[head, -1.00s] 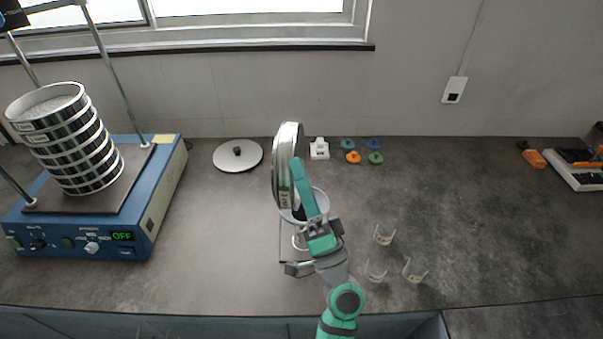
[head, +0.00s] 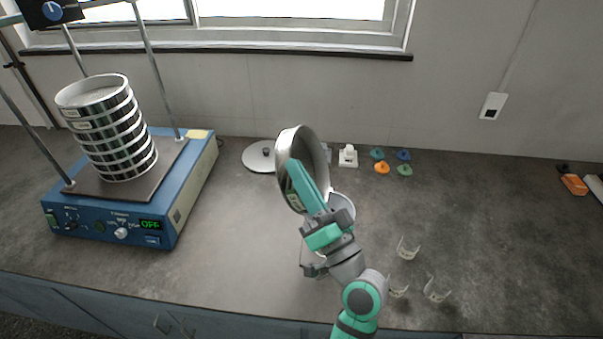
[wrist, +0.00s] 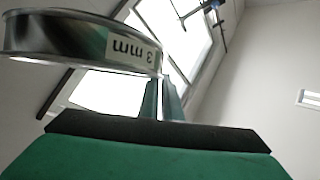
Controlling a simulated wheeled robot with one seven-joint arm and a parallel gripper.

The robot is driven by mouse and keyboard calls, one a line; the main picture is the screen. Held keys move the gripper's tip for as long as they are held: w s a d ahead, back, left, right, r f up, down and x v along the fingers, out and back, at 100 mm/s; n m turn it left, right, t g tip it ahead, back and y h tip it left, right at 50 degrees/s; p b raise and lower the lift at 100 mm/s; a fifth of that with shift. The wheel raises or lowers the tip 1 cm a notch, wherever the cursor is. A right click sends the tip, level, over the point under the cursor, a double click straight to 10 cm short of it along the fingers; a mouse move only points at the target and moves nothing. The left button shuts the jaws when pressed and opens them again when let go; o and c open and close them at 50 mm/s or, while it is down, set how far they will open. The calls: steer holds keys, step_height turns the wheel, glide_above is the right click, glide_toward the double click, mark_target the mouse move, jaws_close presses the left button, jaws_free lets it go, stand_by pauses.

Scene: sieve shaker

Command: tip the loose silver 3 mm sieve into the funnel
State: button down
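The silver 3 mm sieve (head: 302,155) is held up on edge, steeply tilted, in the middle of the head view. Its "3 mm" label shows upside down on the sieve wall in the wrist view (wrist: 100,45). My gripper (head: 302,190) is shut on the sieve's rim side; the fingers also show in the wrist view (wrist: 163,98). The white funnel (head: 344,208) stands behind and below my gripper, at the sieve's lower right. It is mostly hidden by my gripper and the sieve, so I cannot tell whether anything falls into it.
A blue shaker (head: 185,200) reading OFF carries a sieve stack (head: 115,140) at left. A silver lid (head: 258,158) lies behind the sieve. Several clear cups (head: 407,250) stand at front right. Small coloured knobs (head: 382,168) lie at back right. The right counter is mostly clear.

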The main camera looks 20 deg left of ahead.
mark_target(278, 177)
steer(key=a+n+g, duration=0.1)
steer(key=a+f+n+g+h, duration=0.1)
steer(key=a, duration=0.1)
steer(key=a+n, duration=0.1)
steer(key=shift+s+a+f+n+g, duration=0.2)
steer(key=shift+s+n+g, duration=0.1)
steer(key=shift+n+g, duration=0.1)
steer(key=shift+s+a+f+h, duration=0.1)
steer(key=shift+h, duration=0.3)
steer(key=shift+a, duration=0.1)
steer(key=a+f+n+h, duration=0.1)
steer(key=a+f+n+g+h, duration=0.1)
steer(key=a+f+n+g, duration=0.1)
steer(key=shift+s+a+f+h, duration=0.15)
steer(key=shift+s+h, duration=0.15)
steer(key=shift+h, duration=0.1)
steer(key=shift+f, duration=0.1)
steer(key=shift+s+a+f+n+g+h, duration=0.1)
steer(key=shift+a+f+n+g+h, duration=0.2)
steer(key=shift+f+n+h, duration=0.4)
steer(key=shift+a+f+n+g+h, duration=0.3)
steer(key=shift+f+n+h, duration=0.2)
steer(key=shift+f+h, duration=0.4)
steer(key=shift+f, duration=0.1)
